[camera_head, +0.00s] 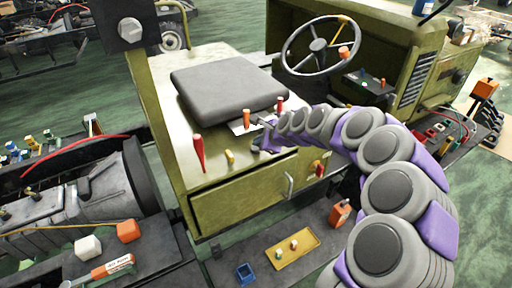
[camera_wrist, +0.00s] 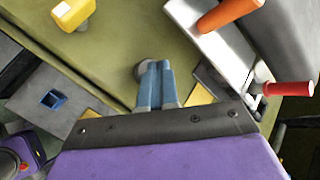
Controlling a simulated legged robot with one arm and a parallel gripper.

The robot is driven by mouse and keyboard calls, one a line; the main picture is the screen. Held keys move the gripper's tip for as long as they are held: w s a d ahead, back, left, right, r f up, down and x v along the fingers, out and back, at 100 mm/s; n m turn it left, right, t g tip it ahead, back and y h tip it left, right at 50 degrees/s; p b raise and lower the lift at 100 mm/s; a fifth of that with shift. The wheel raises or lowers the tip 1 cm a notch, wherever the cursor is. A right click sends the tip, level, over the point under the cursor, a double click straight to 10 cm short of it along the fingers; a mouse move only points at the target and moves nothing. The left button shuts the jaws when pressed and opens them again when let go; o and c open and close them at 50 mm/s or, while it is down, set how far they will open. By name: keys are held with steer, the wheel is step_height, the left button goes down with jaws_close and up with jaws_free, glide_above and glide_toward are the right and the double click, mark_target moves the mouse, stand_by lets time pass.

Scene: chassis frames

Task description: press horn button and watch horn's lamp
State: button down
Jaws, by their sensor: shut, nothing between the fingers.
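My gripper (camera_head: 265,125) is shut and empty, low over the olive vehicle's seat base; its blue-grey fingers show together in the wrist view (camera_wrist: 154,70). An orange lever (camera_head: 246,118) on a pale plate and a red lever (camera_head: 280,104) stand close to it; in the wrist view the orange lever (camera_wrist: 228,12) and red lever (camera_wrist: 288,89) are to the right of the fingers. A yellow knob (camera_head: 230,157) is to its left. A dashboard panel (camera_head: 366,82) below the steering wheel carries small coloured controls. I cannot tell which control is the horn button or where its lamp is.
The seat (camera_head: 225,84) is behind my gripper and the steering wheel (camera_head: 318,46) is beyond it. A tapered red lever (camera_head: 198,152) stands at the left corner. A yellow tray (camera_head: 292,250) and a blue box (camera_head: 245,274) lie on the step below.

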mark_target(257, 149)
steer(key=shift+a+f, duration=0.15)
steer(key=shift+f, duration=0.35)
stand_by(0.3)
stand_by(0.4)
steer(key=shift+a+r+p, duration=0.15)
steer(key=shift+r+p, duration=0.4)
steer(key=shift+a+r+p, duration=0.15)
steer(key=shift+r+p, duration=0.35)
steer(key=shift+p, duration=0.05)
steer(key=shift+r, duration=0.1)
step_height(257, 149, up, 5)
steer(key=p, duration=0.4)
stand_by(0.4)
